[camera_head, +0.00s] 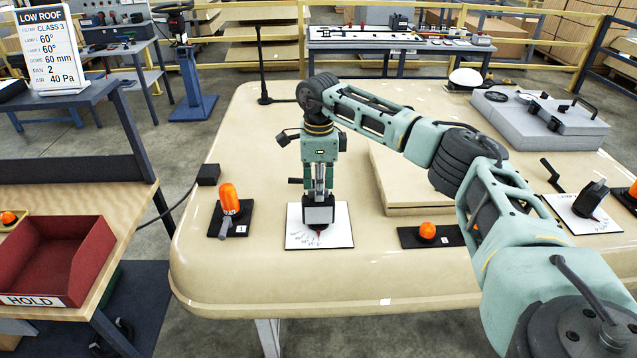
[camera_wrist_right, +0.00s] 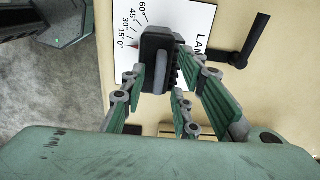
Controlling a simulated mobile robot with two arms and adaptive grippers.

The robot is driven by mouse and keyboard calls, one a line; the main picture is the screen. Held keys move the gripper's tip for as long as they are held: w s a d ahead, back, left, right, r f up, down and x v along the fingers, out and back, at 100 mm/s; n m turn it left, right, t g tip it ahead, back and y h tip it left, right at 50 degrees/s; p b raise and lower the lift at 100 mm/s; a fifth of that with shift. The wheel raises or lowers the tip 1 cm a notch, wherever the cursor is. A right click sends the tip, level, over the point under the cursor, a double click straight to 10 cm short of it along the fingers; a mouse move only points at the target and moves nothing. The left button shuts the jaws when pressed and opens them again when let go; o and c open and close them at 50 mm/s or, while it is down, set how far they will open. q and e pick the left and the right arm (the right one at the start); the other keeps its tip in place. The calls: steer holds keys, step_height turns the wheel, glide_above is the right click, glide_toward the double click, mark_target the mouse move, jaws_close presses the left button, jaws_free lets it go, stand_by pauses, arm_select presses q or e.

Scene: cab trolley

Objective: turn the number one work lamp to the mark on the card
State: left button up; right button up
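The number one work lamp is the black lamp (camera_head: 318,211) on a white dial plate (camera_head: 336,236), left of centre on the cream panel. In the right wrist view the black lamp head (camera_wrist_right: 158,62) has a red pointer near the 0° and 15° end of a dial plate (camera_wrist_right: 124,18) marked up to 60°. My right gripper (camera_head: 319,193) points down at the lamp from above. In the wrist view its fingers (camera_wrist_right: 165,85) lie on both sides of the lamp head; whether they press on it is unclear. The card (camera_head: 48,49) at upper left reads 60° for both lamps. My left gripper is not visible.
An orange beacon (camera_head: 229,198) on a black base stands left of the lamp; an orange dome (camera_head: 427,230) is right of it. A second lamp (camera_head: 590,198) is at far right. A raised cream slab (camera_head: 386,178) lies behind. A red HOLD bin (camera_head: 56,262) is at left.

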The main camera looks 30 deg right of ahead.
steer(key=shift+a+f, duration=0.1)
steer(key=shift+f, duration=0.15)
steer(key=shift+c, duration=0.3)
jaws_close()
steer(key=shift+m, duration=0.3)
steer(key=m, duration=0.5)
steer(key=shift+w+b, duration=0.1)
steer(key=shift+b, duration=0.2)
steer(key=m, duration=0.6)
steer(key=shift+r, duration=0.15)
steer(key=shift+m, duration=0.3)
